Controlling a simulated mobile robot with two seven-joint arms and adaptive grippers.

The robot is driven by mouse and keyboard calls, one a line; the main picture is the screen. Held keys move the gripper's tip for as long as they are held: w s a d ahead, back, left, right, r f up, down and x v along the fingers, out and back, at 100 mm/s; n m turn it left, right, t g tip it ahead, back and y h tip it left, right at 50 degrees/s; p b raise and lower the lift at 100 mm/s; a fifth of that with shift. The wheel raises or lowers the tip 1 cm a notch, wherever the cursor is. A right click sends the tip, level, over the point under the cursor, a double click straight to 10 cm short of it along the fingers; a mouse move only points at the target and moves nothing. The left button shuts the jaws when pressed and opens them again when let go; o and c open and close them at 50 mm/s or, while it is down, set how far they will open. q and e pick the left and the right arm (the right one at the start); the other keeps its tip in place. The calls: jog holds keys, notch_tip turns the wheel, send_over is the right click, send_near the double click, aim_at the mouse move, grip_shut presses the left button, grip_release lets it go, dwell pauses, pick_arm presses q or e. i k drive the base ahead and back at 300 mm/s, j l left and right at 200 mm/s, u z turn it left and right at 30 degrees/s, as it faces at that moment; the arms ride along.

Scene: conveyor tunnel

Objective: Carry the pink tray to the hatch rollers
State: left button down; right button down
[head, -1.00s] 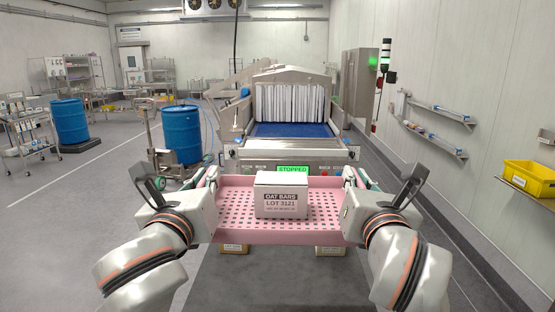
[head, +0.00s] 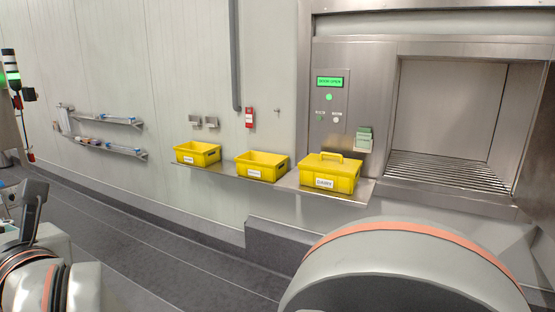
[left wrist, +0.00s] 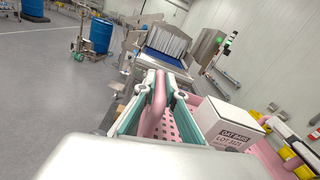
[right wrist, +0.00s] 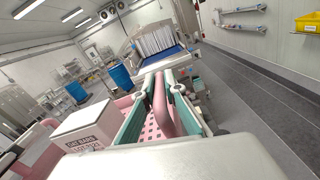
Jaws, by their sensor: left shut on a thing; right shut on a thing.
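The pink tray (left wrist: 172,128) carries a white box (left wrist: 232,124) labelled oat bars and sits between my two grippers; it also shows in the right wrist view (right wrist: 152,128). My right gripper (right wrist: 160,82) is shut on the opposite rim. The hatch rollers (head: 438,172) form the floor of a steel wall opening at the right of the head view. They look bare. The tray is outside the head view.
A steel shelf (head: 285,183) left of the hatch bears two open yellow bins (head: 198,153) (head: 262,166) and a lidded yellow case (head: 330,174). A panel (head: 329,105) with green lights is beside the hatch. The conveyor tunnel (left wrist: 165,48) stands beyond the tray. Floor along the wall is clear.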

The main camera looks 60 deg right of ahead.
aim_at(442, 172)
jog(key=z, duration=2.35)
jog(key=i+l+z, duration=0.1)
jog(key=z, duration=0.6)
jog(key=i+l, duration=0.2)
jog(key=i, duration=0.3)
jog(key=i+l, duration=0.15)
jog(key=i, duration=0.35)
jog(key=i+l, duration=0.2)
jog(key=i, duration=0.3)
jog(key=i+l, duration=0.15)
jog(key=i, duration=0.35)
